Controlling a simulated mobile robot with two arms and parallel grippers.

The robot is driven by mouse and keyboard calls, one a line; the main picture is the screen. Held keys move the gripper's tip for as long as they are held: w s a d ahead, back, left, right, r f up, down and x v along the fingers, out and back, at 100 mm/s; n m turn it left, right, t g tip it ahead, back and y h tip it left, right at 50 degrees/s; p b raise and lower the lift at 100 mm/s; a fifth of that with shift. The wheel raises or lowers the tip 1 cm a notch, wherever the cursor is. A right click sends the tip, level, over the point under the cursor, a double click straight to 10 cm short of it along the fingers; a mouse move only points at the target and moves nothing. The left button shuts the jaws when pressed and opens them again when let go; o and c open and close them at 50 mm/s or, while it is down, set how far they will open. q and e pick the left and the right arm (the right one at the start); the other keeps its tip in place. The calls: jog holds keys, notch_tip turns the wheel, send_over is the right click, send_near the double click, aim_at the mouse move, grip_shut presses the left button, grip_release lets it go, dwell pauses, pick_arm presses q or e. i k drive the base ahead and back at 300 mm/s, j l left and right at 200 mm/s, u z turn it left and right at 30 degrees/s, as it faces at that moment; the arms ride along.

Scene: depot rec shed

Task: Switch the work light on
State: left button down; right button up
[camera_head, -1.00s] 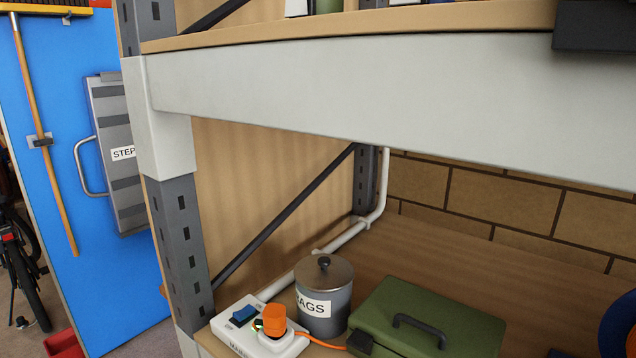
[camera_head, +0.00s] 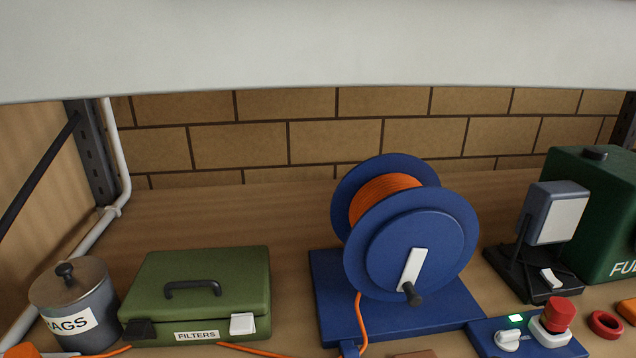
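The work light (camera_head: 557,215), with a grey housing and a pale panel, stands on a dark base at the right of the shelf. A small white switch (camera_head: 550,278) sits on the front of its base; I cannot tell its setting. The panel shows no clear glow. In front is a blue socket box (camera_head: 480,335) with a lit green indicator (camera_head: 515,321), a white knob (camera_head: 508,340) and a red plug (camera_head: 558,315). A blue cable reel (camera_head: 415,240) with orange cable stands left of the light. Neither gripper is in view.
A green FILTERS case (camera_head: 205,290) and a grey lidded tin (camera_head: 75,305) stand at the left. A dark green can (camera_head: 612,200) is close behind the light. A red ring (camera_head: 605,323) lies front right. A grey shelf beam (camera_head: 310,45) crosses above.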

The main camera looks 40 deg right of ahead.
aim_at(547, 274)
jog(key=z, duration=2.75)
